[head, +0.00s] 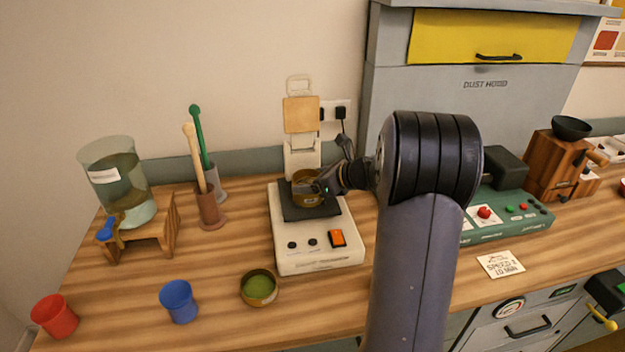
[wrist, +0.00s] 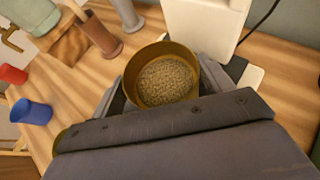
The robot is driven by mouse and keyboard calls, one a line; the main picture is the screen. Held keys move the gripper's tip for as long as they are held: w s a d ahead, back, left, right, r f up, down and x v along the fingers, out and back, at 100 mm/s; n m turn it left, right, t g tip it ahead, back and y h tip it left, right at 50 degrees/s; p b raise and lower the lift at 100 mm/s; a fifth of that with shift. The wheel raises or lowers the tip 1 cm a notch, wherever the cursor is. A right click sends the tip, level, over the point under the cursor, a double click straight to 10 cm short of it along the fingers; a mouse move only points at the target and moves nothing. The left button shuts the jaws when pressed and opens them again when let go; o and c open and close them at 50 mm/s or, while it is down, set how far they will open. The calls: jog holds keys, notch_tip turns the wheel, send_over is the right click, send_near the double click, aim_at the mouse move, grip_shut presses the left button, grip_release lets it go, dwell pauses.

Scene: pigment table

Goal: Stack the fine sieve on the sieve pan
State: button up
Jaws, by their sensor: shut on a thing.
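A round brass sieve (head: 306,180) is between the fingers of my gripper (head: 322,187), over the black platform (head: 308,212) of a cream-coloured machine. In the wrist view the brass sieve (wrist: 135,75) has a grainy grey-beige surface inside its rim, and my gripper (wrist: 166,88) is shut on it from both sides. It looks about level. I cannot tell whether it touches the platform or whether a sieve pan is under it. A brass dish with green inside (head: 260,287) stands on the table in front of the machine.
The cream machine (head: 318,255) has an upright back post (head: 301,115). Blue (head: 179,302) and red (head: 54,316) cups stand front left. Pestle holders (head: 208,209) and a glass vessel on a wooden stand (head: 127,185) are at left. A green machine (head: 510,215) is at right.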

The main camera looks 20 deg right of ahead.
jog(key=o, duration=0.7)
jog(key=p+v, duration=0.4)
jog(key=v, duration=0.7)
jog(key=shift+f, duration=0.1)
dwell(0.3)
jog(key=b+x, duration=0.3)
jog(key=x, duration=0.4)
jog(key=shift+f, duration=0.15)
jog(key=shift+w+a+f, duration=0.2)
jog(key=shift+w+a, duration=0.1)
jog(key=shift+w, duration=0.15)
